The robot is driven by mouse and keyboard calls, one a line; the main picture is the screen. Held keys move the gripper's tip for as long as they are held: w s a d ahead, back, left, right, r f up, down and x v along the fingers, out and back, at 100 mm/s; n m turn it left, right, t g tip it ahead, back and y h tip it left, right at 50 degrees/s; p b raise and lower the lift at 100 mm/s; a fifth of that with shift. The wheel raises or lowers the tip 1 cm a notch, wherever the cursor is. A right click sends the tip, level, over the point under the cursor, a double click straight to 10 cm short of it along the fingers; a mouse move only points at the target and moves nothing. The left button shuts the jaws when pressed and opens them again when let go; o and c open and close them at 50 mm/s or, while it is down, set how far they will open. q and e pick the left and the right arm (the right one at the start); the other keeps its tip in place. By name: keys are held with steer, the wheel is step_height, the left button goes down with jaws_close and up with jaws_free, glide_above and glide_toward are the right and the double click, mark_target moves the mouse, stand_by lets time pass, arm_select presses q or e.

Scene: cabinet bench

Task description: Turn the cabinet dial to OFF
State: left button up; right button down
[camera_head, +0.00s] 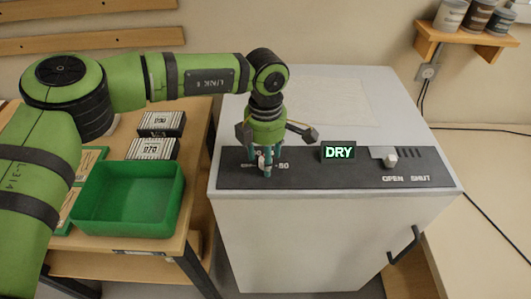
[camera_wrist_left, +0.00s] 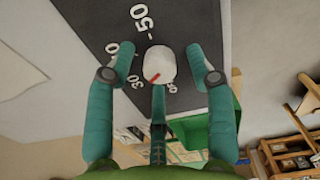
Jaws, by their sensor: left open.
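The cabinet dial (camera_wrist_left: 159,62) is a pale round knob with a red pointer mark, on the cabinet's dark panel (camera_wrist_left: 105,25). In the left wrist view, the red mark lies at the knob's lower left edge. Numbers such as 50 and 30 are printed around it; I cannot read an OFF label. My left gripper (camera_head: 265,168) points down over the dial in the head view and mostly hides it. In the left wrist view its open fingers (camera_wrist_left: 160,80) stand around the knob with gaps visible at both sides. I cannot tell whether the lower finger touches it. My right gripper is not in view.
A black handle (camera_head: 405,244) juts from the cabinet front (camera_head: 300,235). A green bin (camera_head: 128,217) and labelled boxes (camera_head: 153,148) stand on the bench at left.

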arm_select(q)
jaws_close()
steer(key=shift+f+n+b, duration=0.2)
steer(key=shift+n+b, duration=0.2)
steer(key=shift+b, duration=0.3)
steer(key=n+b, duration=0.6)
steer(key=b, duration=0.2)
steer(key=shift+f+n, duration=0.1)
steer(key=shift+n, duration=0.2)
steer(key=n+b, duration=0.2)
steer(key=n, duration=0.1)
steer(key=shift+r+n+b, duration=0.2)
steer(key=shift+n+b, duration=0.45)
steer(key=shift+n, duration=0.15)
